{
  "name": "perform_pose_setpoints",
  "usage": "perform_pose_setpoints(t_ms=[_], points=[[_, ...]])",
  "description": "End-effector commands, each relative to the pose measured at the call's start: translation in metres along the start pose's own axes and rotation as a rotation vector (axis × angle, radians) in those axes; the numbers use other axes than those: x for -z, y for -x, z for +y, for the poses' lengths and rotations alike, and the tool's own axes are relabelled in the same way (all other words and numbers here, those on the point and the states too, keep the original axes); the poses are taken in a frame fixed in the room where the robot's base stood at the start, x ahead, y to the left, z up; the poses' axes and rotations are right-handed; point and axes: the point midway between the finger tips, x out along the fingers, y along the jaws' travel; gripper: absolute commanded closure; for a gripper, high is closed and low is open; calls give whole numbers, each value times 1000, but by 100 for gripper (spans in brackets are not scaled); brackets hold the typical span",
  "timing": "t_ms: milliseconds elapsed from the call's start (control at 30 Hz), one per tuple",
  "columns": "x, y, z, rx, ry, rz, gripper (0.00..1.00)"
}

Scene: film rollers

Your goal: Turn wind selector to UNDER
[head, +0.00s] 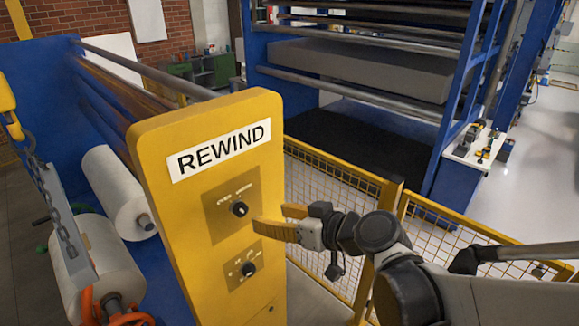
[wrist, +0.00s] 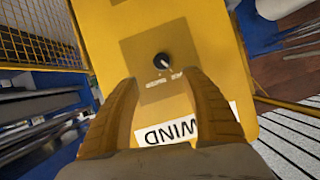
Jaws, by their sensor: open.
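The yellow REWIND panel (head: 176,216) carries two black knobs on darker plates. The upper knob (head: 239,209) has two small words above it, too small to read surely; it looks like the wind selector. The lower knob (head: 248,269) has small marks. My gripper (head: 274,220) is open, its yellow fingers just right of the upper knob and in front of the panel. In the wrist view, one knob (wrist: 162,60) lies ahead between and beyond the open fingertips (wrist: 160,80), apparently untouched. Its white mark shows, but I cannot tell which word it points to.
A yellow mesh fence (head: 340,190) stands behind my arm, to the right of the panel. White film rolls (head: 118,190) and a hanging chain (head: 55,205) are at the left. Large blue machinery (head: 460,120) stands behind. The space before the upper knob looks clear.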

Motion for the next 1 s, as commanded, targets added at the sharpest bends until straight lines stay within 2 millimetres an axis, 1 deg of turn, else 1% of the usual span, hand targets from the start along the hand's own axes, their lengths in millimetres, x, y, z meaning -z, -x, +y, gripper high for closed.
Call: perform_pose_setpoints(t_ms=[33,167,500,600,700,800,1000], points=[[3,-2,-1,4,3,3,45],[2,-16,-1,6,4,4,45],[2,-78,-1,5,4,4,45],[2,-92,-2,5,2,4,45],[2,-101,-1,4,3,3,45],[1,-107,-1,3,3,4,45],[1,-109,-1,3,2,4,45]])
